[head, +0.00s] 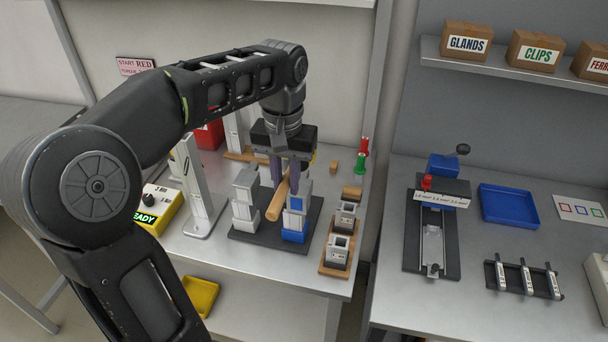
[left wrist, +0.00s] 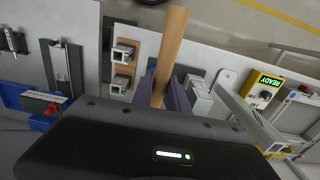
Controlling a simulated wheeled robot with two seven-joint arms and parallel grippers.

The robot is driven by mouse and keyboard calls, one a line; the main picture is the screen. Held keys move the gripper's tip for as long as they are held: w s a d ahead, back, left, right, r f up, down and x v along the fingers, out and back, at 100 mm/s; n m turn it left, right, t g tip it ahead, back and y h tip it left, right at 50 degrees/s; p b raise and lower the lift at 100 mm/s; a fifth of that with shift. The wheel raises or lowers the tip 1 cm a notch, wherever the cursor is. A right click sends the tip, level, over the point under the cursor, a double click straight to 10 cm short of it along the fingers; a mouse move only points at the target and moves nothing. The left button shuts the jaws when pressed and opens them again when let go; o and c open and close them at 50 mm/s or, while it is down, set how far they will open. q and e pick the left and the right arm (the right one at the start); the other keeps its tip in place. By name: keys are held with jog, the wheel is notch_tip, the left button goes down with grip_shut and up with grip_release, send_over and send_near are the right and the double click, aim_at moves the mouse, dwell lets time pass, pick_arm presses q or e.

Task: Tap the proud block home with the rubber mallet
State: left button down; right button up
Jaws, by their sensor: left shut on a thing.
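My left gripper (head: 283,195) points down over the dark fixture plate (head: 262,250). It is shut on a wooden handle (head: 275,210), which I take to be the mallet's. The handle also shows between the fingers in the left wrist view (left wrist: 171,45). The mallet's head is hidden in both views. On the plate stand a grey stack (head: 244,208) to the left of the handle and a grey and blue stack (head: 295,225) to its right. I cannot tell which block stands proud, or whether the handle touches the right stack. My right gripper is out of view.
Grey sockets on a wooden base (head: 335,270) stand right of the plate. A pale upright stand (head: 203,215) and a yellow READY box (head: 160,206) are to the left. Red and green pegs (head: 360,163) stand behind. A second bench holds a blue tray (head: 508,220).

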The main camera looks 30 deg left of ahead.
pick_arm(q)
jog(key=shift+s+a, duration=0.35)
jog(key=shift+s, duration=0.1)
jog(key=shift+w+d, duration=0.15)
jog(key=shift+f, duration=0.2)
jog(key=shift+f+b, duration=0.75)
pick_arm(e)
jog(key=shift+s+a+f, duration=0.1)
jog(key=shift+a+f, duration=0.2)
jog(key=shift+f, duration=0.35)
